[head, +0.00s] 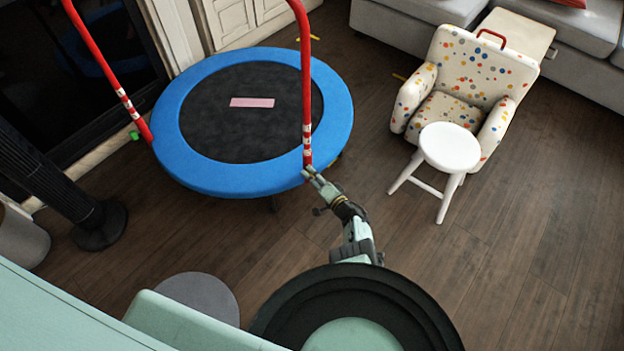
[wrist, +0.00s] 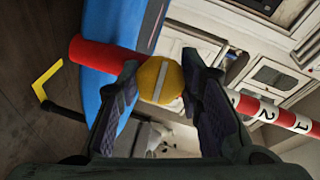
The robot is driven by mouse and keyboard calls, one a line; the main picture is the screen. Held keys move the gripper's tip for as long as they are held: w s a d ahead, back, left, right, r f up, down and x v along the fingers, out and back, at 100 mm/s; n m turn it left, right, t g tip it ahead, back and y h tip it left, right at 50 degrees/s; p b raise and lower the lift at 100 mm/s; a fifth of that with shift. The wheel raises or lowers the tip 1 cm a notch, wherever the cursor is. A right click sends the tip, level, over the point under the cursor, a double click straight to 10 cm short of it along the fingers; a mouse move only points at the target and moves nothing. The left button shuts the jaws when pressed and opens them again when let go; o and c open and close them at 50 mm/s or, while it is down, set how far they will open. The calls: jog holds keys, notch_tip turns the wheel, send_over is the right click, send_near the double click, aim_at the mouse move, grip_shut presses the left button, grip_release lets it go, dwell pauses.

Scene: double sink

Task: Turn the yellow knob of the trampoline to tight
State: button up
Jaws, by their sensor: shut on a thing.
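The trampoline has a blue padded rim (head: 338,100) and red handle posts. Its yellow knob (wrist: 160,80), round with a pale stripe across its face, sits on the red post (wrist: 92,53) in the wrist view. My gripper (wrist: 160,72) has one finger on each side of the knob and is shut on it. The stripe runs nearly upright in that picture, leaning slightly right. In the head view my gripper (head: 310,172) is at the foot of the right post (head: 306,100); I cannot make out the knob there. White bands with numbers (wrist: 270,112) mark the post right of the knob.
A white stool (head: 450,147) and a dotted armchair (head: 470,75) stand to the right. A dark tower (head: 50,175) stands at the left. A green knob (head: 134,134) is by the left post. The wooden floor between trampoline and stool is clear.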

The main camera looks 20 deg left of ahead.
aim_at(313, 177)
jog(key=shift+m, duration=0.4)
jog(key=o, duration=1.2)
jog(key=shift+d, duration=0.15)
jog(key=shift+s+d, duration=0.25)
jog(key=shift+d, duration=0.3)
jog(key=shift+v, duration=5.3)
jog(key=shift+s+a, duration=0.15)
